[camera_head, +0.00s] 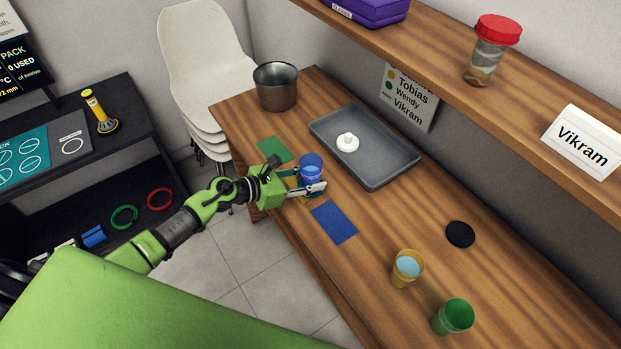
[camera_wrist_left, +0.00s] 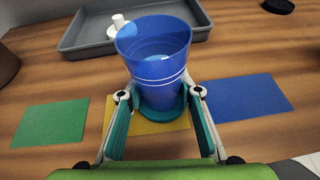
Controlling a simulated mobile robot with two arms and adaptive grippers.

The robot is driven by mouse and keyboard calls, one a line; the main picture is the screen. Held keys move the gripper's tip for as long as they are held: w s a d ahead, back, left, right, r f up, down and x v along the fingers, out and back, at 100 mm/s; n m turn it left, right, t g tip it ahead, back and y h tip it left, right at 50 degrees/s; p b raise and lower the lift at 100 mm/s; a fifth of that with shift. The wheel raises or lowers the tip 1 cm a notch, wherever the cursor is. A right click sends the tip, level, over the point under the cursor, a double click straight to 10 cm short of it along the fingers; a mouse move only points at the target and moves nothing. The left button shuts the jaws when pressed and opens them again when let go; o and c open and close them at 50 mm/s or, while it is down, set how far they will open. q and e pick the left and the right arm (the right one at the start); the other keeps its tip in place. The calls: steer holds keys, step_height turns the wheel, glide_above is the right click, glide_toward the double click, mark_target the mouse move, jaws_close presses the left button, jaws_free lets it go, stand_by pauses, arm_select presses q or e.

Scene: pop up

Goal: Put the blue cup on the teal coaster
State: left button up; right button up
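The blue cup (camera_head: 311,165) stands upright near the table's left edge, and it fills the middle of the left wrist view (camera_wrist_left: 158,55). A round teal rim, seemingly the teal coaster (camera_wrist_left: 160,117), shows under its base, over a yellow mat (camera_wrist_left: 150,128). My left gripper (camera_head: 308,184) is at the cup; in the left wrist view its two fingers (camera_wrist_left: 160,95) stand apart on either side of the cup's lower part. They look open, with narrow gaps to the cup. My right gripper is not in view.
A green mat (camera_head: 275,149) and a blue mat (camera_head: 334,222) lie either side. Behind are a grey tray (camera_head: 389,168) with a white object (camera_head: 347,143) and a metal pot (camera_head: 276,88). Yellow (camera_head: 407,268) and green cups (camera_head: 453,317) and a black disc (camera_head: 460,234) stand right.

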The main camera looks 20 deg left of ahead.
arm_select(q)
steer(key=shift+o, duration=1.3)
steer(key=shift+r, duration=0.1)
steer(key=shift+s+a, duration=0.1)
steer(key=shift+a, duration=0.05)
steer(key=b+v, duration=0.2)
steer(key=v, duration=0.9)
steer(key=shift+s+a+r+b, duration=0.15)
steer(key=shift+s+r+b, duration=0.05)
steer(key=shift+r+b, duration=0.1)
